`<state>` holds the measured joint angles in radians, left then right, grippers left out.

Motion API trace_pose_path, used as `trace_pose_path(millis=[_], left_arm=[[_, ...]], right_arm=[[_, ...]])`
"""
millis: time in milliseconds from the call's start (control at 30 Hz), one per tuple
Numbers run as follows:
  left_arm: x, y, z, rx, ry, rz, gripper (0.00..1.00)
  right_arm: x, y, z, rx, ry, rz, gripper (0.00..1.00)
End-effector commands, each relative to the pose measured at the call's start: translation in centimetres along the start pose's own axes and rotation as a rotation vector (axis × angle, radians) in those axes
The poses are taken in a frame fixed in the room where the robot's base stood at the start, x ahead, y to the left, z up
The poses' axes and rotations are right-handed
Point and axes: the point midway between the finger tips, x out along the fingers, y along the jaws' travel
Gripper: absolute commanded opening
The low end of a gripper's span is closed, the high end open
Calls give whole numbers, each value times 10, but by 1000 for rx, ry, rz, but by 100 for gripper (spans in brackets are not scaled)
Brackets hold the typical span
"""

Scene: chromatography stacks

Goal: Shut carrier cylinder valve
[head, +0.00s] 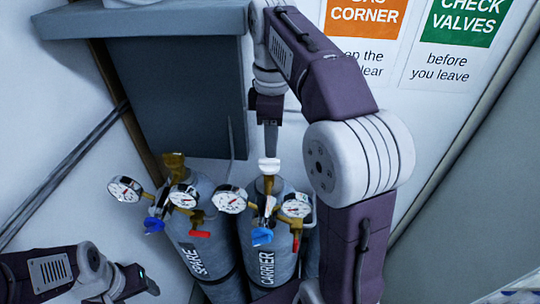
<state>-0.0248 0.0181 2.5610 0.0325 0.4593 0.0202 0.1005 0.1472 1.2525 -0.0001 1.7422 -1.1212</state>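The carrier cylinder (267,268) is a grey bottle labelled CARRIER, standing upright to the right of the spare cylinder. Its brass neck (267,186) carries gauges, a blue knob (262,236) and a red lever. My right gripper (268,164) points down directly over the top of this neck. Its fingers line up in this view and end in a pale tip. The valve top is hidden behind that tip, so I cannot tell whether they grip it. My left gripper (153,287) is low at the left, away from the cylinders; its finger gap does not show.
The spare cylinder (205,262), labelled SPARE, stands close on the left with its brass valve (174,162), gauges and blue knob (153,225). A grey-blue cabinet or shelf (170,85) is behind. Signs (465,22) hang on the wall.

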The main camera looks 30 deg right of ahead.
Motion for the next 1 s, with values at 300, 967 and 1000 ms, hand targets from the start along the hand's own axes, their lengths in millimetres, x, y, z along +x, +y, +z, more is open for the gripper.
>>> trace_pose_path(millis=[300,967,1000], left_arm=[[4,0,0,0,1,0,65],[4,0,0,0,1,0,65],[4,0,0,0,1,0,65]], right_arm=[[49,0,0,0,0,-1,32],[53,0,0,0,1,-1,0],[53,0,0,1,1,-2,0]])
